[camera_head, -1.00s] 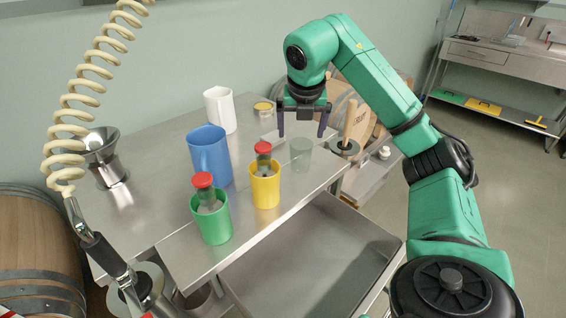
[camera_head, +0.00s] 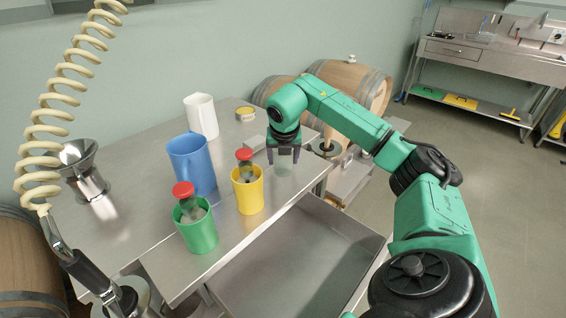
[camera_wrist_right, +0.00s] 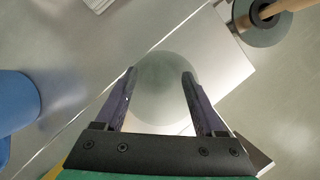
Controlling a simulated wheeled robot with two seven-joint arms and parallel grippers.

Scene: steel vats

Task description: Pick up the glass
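The glass (camera_head: 283,163) is a clear, greenish tumbler standing upright near the table's front right edge. My right gripper (camera_head: 283,156) points down over it, with one finger to each side of its upper part in the head view. In the right wrist view the fingers (camera_wrist_right: 160,74) are spread, and the round glass (camera_wrist_right: 165,88) shows between and beyond their tips. I cannot tell whether either finger touches it. My left gripper is not in view.
On the steel table (camera_head: 130,235) stand a yellow cup (camera_head: 248,195), a green cup (camera_head: 198,235), both holding red-capped bottles, a blue pitcher (camera_head: 190,165) and a white pitcher (camera_head: 201,117). A coiled hose (camera_head: 40,150) hangs at left. A steel basin (camera_head: 290,255) lies below the front edge.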

